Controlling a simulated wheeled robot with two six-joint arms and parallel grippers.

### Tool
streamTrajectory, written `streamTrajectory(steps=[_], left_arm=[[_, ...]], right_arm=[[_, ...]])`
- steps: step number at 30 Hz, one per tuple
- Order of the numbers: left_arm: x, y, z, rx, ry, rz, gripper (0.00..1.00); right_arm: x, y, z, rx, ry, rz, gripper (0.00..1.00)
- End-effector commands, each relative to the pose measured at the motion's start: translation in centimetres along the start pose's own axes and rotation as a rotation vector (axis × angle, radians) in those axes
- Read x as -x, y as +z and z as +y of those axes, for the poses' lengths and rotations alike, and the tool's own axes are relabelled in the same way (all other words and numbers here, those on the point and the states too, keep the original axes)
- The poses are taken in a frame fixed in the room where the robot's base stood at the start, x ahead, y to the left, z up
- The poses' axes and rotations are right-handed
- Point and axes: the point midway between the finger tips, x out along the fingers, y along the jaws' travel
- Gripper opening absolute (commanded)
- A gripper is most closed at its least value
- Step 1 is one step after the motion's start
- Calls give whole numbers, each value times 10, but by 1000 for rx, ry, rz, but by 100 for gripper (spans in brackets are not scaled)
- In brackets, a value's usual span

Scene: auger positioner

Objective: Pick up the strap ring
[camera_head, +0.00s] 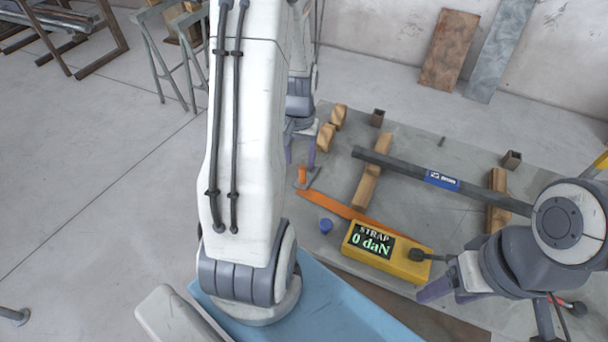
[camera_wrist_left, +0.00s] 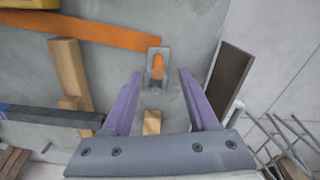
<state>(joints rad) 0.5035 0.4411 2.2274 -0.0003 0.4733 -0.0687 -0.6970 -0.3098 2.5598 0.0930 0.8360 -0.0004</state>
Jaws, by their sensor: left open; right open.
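The strap ring (camera_wrist_left: 152,55) is a small grey metal loop at the end of the flat orange strap (camera_wrist_left: 100,32). In the head view the ring (camera_head: 298,184) lies near the strap's upper left end, partly hidden by my arm. My left gripper (camera_head: 300,153) is open above the floor plate near it. In the left wrist view the ring shows between and slightly beyond the tips of the open purple fingers (camera_wrist_left: 157,76), with nothing held. Whether they touch it cannot be told. My right gripper (camera_head: 455,292) is open at the lower right, near the yellow box.
A yellow box (camera_head: 380,254) reads "STRAP 0 daN". A blue cap (camera_head: 326,226) stands beside the strap. A dark bar (camera_head: 400,169) rests across wooden blocks (camera_head: 367,185). A blue surface (camera_head: 345,304) lies in front. Open floor is at the left.

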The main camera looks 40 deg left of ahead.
Motion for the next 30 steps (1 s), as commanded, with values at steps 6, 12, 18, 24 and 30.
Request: streamTrajectory(steps=[6, 12, 18, 24, 30], left_arm=[[-27, -3, 2, 0, 0, -5, 60], [-50, -4, 3, 1, 0, -1, 60], [-53, -5, 4, -1, 0, 0, 60], [-52, -5, 4, -1, 0, 0, 10], [-52, -5, 5, -2, 0, 1, 0]], right_arm=[[0, 0, 0, 0, 0, 0, 61], [-2, 0, 0, 0, 0, 0, 61], [-2, 0, 0, 0, 0, 0, 61], [-2, 0, 0, 0, 0, 0, 61], [-2, 0, 0, 0, 0, 0, 61]])
